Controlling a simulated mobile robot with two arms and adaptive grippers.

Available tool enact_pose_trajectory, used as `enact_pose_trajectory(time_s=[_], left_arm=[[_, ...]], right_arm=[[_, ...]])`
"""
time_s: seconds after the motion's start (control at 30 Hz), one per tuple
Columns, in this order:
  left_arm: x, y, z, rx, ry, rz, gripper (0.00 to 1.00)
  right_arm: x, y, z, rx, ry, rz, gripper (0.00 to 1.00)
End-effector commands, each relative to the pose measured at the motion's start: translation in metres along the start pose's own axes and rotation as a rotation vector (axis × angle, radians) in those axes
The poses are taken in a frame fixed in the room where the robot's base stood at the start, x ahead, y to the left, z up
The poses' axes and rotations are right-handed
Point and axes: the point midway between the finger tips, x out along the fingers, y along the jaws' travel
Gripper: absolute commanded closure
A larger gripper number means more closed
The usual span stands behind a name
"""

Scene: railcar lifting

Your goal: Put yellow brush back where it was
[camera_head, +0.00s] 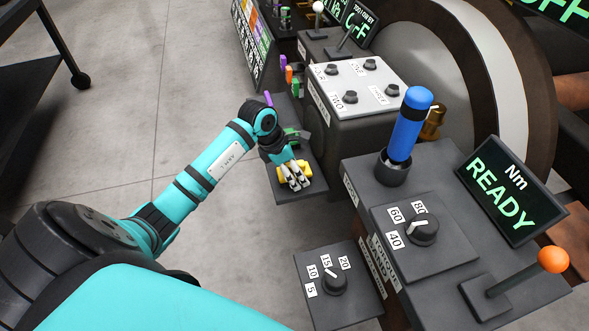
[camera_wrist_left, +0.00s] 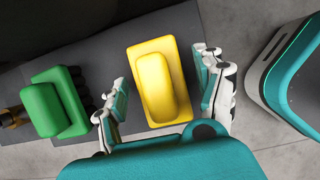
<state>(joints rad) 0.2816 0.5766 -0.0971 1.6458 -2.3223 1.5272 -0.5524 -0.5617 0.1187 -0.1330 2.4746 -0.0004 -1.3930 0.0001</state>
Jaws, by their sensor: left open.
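The yellow brush (camera_wrist_left: 157,82) lies on a dark grey shelf (camera_wrist_left: 70,71), between the spread fingers of my left gripper (camera_wrist_left: 168,92) in the left wrist view. Small gaps show between the brush and the fingers. In the head view the yellow brush (camera_head: 303,168) shows beside and behind the left gripper (camera_head: 296,183), which partly hides it. A green brush (camera_wrist_left: 58,102) stands on the same shelf, left of the gripper in the wrist view. My right gripper is in neither view.
A console with a torque dial (camera_head: 422,231), a blue-handled tool (camera_head: 408,127) and a READY screen (camera_head: 510,195) stands to the right. Open floor (camera_head: 120,110) lies to the left.

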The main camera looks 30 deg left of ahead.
Motion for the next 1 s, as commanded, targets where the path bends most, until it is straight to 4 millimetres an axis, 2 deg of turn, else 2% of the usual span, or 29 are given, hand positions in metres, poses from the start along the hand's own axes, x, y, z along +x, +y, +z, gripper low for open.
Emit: enact_pose_trajectory(time_s=[0.2,0.4,0.43,0.7,0.83,1.0], left_arm=[[-0.003,0.000,0.001,0.000,-0.001,0.000,0.30],[-0.035,0.001,0.001,0.002,0.001,0.003,0.30],[-0.042,0.002,0.001,0.003,0.002,0.005,0.30],[-0.099,0.001,0.001,0.003,0.001,0.004,0.30],[-0.114,0.001,0.001,0.001,0.001,0.002,0.30],[-0.122,0.000,0.001,0.001,0.000,-0.001,0.30]], right_arm=[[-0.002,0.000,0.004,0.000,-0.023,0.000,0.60],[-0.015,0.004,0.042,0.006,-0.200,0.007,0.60],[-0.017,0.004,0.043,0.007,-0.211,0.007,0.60],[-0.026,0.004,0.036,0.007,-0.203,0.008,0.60],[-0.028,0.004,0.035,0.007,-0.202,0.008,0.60],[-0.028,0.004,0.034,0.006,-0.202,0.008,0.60]])
